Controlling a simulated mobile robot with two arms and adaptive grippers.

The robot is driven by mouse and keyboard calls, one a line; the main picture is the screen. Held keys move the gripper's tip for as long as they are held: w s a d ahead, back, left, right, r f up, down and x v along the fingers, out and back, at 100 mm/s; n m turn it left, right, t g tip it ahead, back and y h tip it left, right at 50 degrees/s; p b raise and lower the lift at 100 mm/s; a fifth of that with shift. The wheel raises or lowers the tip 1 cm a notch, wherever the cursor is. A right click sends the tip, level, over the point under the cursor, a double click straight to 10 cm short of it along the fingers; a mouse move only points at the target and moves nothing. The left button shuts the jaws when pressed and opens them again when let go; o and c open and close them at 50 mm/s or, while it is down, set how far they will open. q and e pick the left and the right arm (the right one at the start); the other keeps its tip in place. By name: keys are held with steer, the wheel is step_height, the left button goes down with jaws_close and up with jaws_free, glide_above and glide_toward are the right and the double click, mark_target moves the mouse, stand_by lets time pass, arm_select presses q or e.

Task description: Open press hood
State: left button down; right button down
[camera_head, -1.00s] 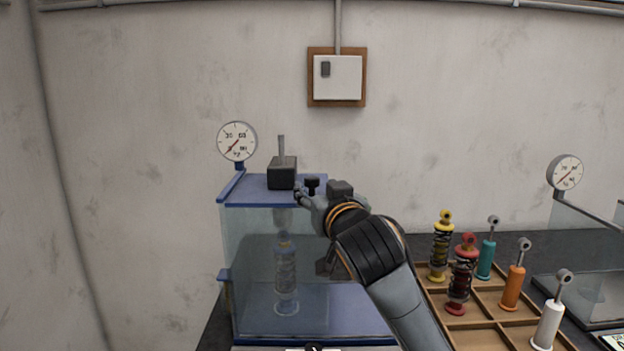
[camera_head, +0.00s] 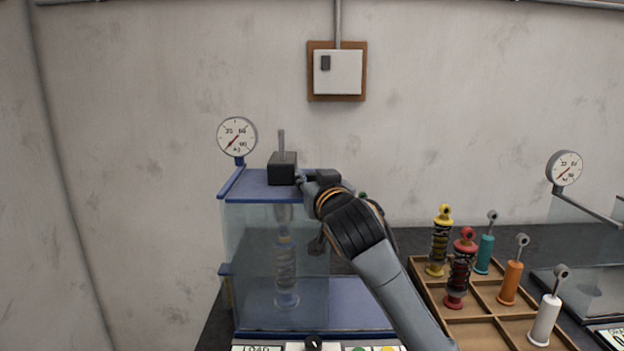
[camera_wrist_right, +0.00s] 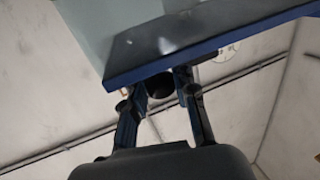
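The press (camera_head: 275,195) has a blue frame and a see-through hood (camera_head: 245,235), which looks closed. A spring damper (camera_head: 286,265) stands upright inside. My right gripper (camera_head: 303,184) is at the top of the press, beside the dark block on it. In the right wrist view, its two fingers (camera_wrist_right: 160,90) are apart, with a round black knob (camera_wrist_right: 159,86) between their tips, near the blue edge of the press (camera_wrist_right: 205,48). I cannot tell whether they touch the knob. In the head view the hand hides the knob. My left gripper is out of view.
A wooden tray (camera_head: 477,325) with several coloured dampers stands right of the press. Another gauge (camera_head: 564,168) and a glass-sided device are at the far right. A panel with a black dial (camera_head: 314,342) and coloured buttons lies at the press's front. The wall is behind.

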steer(key=shift+d, duration=0.1)
steer(key=d+p, duration=0.5)
steer(key=d, duration=1.4)
steer(key=shift+d, duration=0.2)
steer(key=c, duration=1)
jaws_free()
steer(key=v, duration=1.2)
